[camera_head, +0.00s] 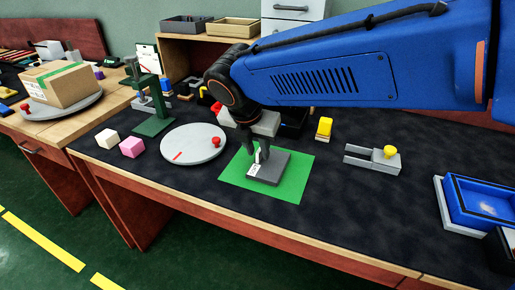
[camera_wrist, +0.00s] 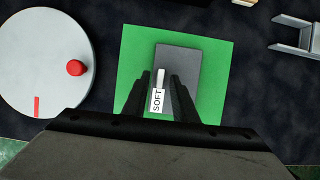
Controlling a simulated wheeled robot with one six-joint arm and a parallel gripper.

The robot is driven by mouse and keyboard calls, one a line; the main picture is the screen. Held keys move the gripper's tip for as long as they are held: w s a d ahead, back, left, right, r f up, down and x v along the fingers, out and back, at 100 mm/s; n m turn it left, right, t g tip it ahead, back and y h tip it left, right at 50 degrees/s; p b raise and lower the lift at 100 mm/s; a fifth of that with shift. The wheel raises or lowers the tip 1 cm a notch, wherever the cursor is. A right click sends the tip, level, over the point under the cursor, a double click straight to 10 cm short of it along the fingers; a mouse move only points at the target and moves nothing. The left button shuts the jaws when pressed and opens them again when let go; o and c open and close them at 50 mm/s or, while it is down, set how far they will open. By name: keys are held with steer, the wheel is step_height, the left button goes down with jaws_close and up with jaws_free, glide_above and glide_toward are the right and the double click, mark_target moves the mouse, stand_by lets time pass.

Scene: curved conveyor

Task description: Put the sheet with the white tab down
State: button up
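The dark grey sheet (camera_head: 277,167) lies on a green mat (camera_head: 298,185) on the dark bench top, looking flat. It also shows in the wrist view (camera_wrist: 184,65). Its white tab (camera_wrist: 158,101) reads "SOFT" and has a small pale upright piece at its far end. My gripper (camera_wrist: 160,77) points down over the sheet, with one black finger on each side of the tab. Dark gaps show between the fingers and the tab, so it looks open. In the head view my gripper (camera_head: 260,153) is low at the sheet; finger contact there is hard to see.
A round grey turntable (camera_head: 183,146) with a red knob stands left of the mat. Pink blocks (camera_head: 132,147) and a green stand (camera_head: 153,120) are further left. A grey fixture with a yellow knob (camera_head: 371,160) and a blue tray (camera_head: 482,203) are right. Bench between is clear.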

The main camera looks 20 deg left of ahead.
steer(key=shift+r, duration=0.15)
steer(key=v, duration=1.2)
